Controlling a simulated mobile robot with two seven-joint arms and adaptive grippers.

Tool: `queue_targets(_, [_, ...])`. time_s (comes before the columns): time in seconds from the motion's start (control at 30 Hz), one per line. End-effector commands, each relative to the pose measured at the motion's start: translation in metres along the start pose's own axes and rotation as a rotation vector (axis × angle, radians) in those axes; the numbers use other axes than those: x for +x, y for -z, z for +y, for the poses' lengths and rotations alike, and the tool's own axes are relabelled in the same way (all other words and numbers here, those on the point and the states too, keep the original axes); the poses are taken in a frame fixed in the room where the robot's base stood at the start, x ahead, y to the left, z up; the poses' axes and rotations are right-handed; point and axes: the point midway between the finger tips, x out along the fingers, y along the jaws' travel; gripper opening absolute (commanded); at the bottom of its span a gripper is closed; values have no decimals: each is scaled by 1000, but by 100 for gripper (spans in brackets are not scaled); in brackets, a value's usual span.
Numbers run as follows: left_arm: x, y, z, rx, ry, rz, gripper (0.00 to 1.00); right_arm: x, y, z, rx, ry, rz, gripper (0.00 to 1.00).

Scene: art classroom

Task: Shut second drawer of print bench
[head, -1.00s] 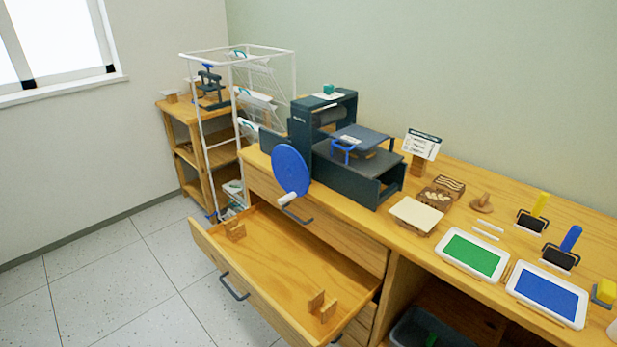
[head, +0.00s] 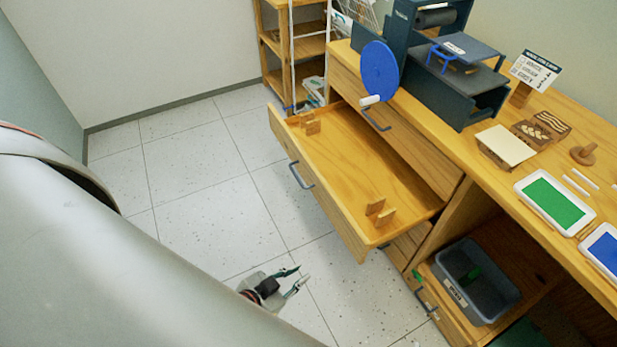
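The second drawer (head: 345,160) of the wooden print bench (head: 480,100) stands pulled far out. Small wooden blocks lie in it at both ends, and its dark handle (head: 300,176) is on the front panel. The top drawer above it, with its own dark handle (head: 377,119), looks shut. My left gripper (head: 298,280) is low in front of the bench, over the floor, apart from the drawer front. Its two fingers are spread and nothing is between them. My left arm covers the lower left of the head view. My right gripper is not in view.
A dark press with a blue wheel (head: 380,70) stands on the bench top; the wheel's handle hangs over the top drawer. A grey bin (head: 476,282) sits in the open shelf at right. A wooden shelf (head: 290,45) stands behind. The tiled floor at left is clear.

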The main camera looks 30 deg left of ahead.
Motion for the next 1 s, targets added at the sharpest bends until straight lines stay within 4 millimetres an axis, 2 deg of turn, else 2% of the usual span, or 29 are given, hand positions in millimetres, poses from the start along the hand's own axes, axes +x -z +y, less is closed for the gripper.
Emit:
queue_targets(0.07, [5, -3, -6, 23, 9, 8, 0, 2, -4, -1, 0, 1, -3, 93])
queue_targets(0.17, [22, -1, -32, 118, 48, 66, 0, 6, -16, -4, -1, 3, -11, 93])
queue_targets(0.2, [33, 1, -47, 179, 71, 104, 0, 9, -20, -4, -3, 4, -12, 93])
queue_targets(0.3, [60, 9, -94, 387, 140, 217, 0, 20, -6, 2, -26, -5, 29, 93])
queue_targets(0.4, [83, 18, -137, 626, 201, 336, 0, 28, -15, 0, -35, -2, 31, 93])
queue_targets(0.5, [100, 24, -171, 861, 244, 440, 0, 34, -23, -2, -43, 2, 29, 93])
queue_targets(0.6, [112, 24, -197, 1080, 264, 534, 0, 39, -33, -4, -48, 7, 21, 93])
queue_targets(0.8, [123, 17, -228, 1381, 260, 665, 0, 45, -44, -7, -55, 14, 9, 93])
queue_targets(1.0, [124, 20, -238, 1483, 257, 720, 0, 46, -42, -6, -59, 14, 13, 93])
